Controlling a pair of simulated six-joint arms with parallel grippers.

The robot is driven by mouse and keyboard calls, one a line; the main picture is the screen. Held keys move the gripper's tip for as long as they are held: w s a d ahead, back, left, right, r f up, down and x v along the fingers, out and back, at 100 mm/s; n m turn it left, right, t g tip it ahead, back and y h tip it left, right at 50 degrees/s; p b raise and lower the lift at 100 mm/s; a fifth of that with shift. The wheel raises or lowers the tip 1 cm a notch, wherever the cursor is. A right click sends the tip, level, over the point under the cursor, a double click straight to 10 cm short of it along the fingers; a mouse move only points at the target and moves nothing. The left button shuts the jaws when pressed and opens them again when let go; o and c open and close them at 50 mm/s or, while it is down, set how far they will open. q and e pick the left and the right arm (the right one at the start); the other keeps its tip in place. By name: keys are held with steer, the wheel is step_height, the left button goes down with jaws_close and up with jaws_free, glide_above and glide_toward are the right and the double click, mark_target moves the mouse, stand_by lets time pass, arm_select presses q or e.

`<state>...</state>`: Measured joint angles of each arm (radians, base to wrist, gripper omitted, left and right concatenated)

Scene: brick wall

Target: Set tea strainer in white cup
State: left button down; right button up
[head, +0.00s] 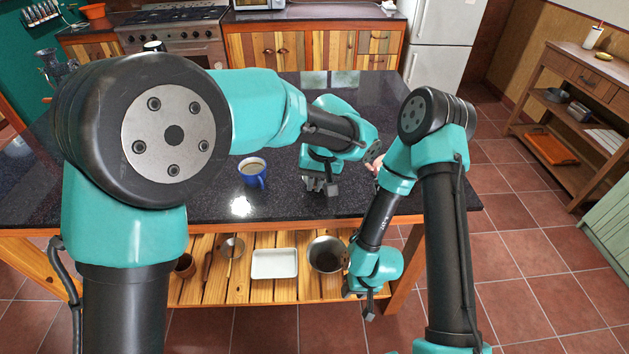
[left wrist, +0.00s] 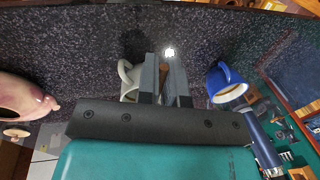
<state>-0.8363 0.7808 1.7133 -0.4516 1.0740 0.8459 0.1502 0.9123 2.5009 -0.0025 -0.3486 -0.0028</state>
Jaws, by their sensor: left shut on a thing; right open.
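My left gripper (head: 321,188) is over the black tabletop, right of the blue cup. In the left wrist view its fingers (left wrist: 166,62) are shut on a narrow brown piece (left wrist: 164,75), probably the tea strainer's handle. The rest of the strainer is hidden. A white cup (left wrist: 128,82) with its handle showing stands just left of the fingers there, partly covered by them. I cannot tell whether the strainer touches it. The head view does not show the white cup. My right gripper (head: 363,293) is open and empty, low at the table's front edge.
The blue cup (head: 252,171), with drink in it, also shows in the left wrist view (left wrist: 226,84). A pinkish rounded vessel (left wrist: 25,98) is at left there. The shelf below holds a white tray (head: 274,264) and a metal pot (head: 326,256). The tabletop's back is clear.

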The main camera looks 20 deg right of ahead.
arm_select(q)
steer(key=shift+f, duration=1.6)
stand_by(3.1)
stand_by(0.5)
steer(key=c, duration=1.2)
jaws_free()
steer(key=shift+r, duration=0.15)
steer(key=d+r, duration=0.1)
steer(key=r, duration=0.4)
steer(key=d+r, duration=0.1)
steer(key=r, duration=0.5)
steer(key=s+d+r, duration=0.1)
steer(key=r, duration=0.4)
steer(key=shift+d+r, duration=0.15)
steer(key=shift+r, duration=0.25)
